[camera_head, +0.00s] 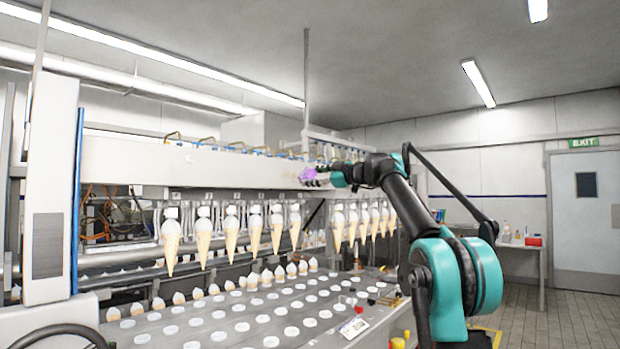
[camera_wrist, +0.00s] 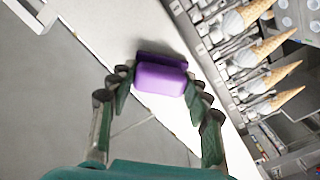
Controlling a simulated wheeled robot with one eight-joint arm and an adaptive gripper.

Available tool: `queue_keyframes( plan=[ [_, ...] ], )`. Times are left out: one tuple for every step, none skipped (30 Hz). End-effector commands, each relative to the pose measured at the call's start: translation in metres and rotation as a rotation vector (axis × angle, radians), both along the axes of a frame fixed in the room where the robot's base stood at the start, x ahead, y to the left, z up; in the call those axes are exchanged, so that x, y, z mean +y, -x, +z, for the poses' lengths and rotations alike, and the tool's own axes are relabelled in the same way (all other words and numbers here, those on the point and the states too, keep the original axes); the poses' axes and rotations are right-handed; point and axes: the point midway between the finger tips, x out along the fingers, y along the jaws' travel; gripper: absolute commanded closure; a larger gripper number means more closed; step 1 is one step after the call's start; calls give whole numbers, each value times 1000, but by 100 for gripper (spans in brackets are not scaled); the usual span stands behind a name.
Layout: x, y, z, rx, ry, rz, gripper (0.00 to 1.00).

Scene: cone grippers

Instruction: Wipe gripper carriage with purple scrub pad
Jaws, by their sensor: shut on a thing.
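The purple scrub pad (camera_wrist: 160,78) is held between the two fingers of my gripper (camera_wrist: 158,88) in the wrist view. Its far edge lies against or just over the white carriage beam; I cannot tell whether it touches. In the head view the pad (camera_head: 307,174) shows at the end of my gripper (camera_head: 318,174), by the carriage front. The gripper carriage (camera_head: 130,165) is a long white beam spanning the machine. It also shows in the wrist view (camera_wrist: 110,38) as a pale diagonal band. My arm hides part of the carriage's right end.
Several cones (camera_head: 203,235) hang in a row under the carriage. Below them is a tray plate (camera_head: 220,320) with round holes and more cones. A side table (camera_head: 520,245) with bottles and a red box stands at the right, near a door. Open floor lies at the right.

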Motion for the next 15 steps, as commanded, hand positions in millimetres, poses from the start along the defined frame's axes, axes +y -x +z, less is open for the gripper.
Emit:
queue_keyframes(
  plan=[
    [-2,-4,0,0,0,0,82],
    [-3,-6,0,0,0,0,82],
    [-4,-8,0,0,0,0,82],
    [-5,-9,0,0,0,0,82],
    [-5,-10,0,0,0,0,82],
    [-6,-10,0,0,0,0,82],
    [-7,-10,0,0,0,0,82],
    [-7,-9,0,0,0,0,82],
    [-7,-9,0,0,0,0,82],
    [-7,-9,0,0,0,1,82],
    [-7,-8,0,0,0,1,82],
    [-6,-7,0,0,0,1,82],
    [-5,-6,0,0,0,1,82],
    [-4,-5,0,0,0,1,82],
    [-3,-3,0,0,0,2,82]
  ],
)
